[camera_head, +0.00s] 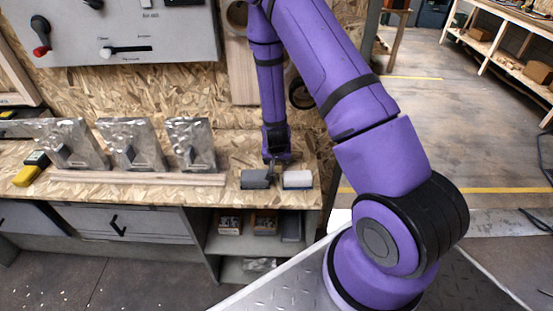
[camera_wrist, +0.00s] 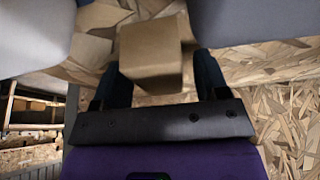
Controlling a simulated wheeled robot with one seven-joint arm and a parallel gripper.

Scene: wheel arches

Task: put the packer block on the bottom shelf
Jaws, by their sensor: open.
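A tan block (camera_wrist: 150,55), likely the packer block, stands between my gripper's fingers in the wrist view. My gripper (camera_wrist: 160,62) is open, with one dark finger on each side of the block; I cannot tell whether either touches it. In the head view my gripper (camera_head: 276,163) points down at the right end of the bench, between a dark grey block (camera_head: 255,180) and a white-topped block (camera_head: 297,180). The tan block is mostly hidden there. The bottom shelf (camera_head: 232,271) is under this end of the bench, with a silvery packet (camera_head: 260,264) on it.
The upper shelf holds several small boxes (camera_head: 229,224). Three metal wheel-arch pieces (camera_head: 130,145) stand on the bench (camera_head: 110,191), behind a wooden strip (camera_head: 140,178). A yellow-and-black tool (camera_head: 32,168) lies at the left. A panelled wall rises behind the bench.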

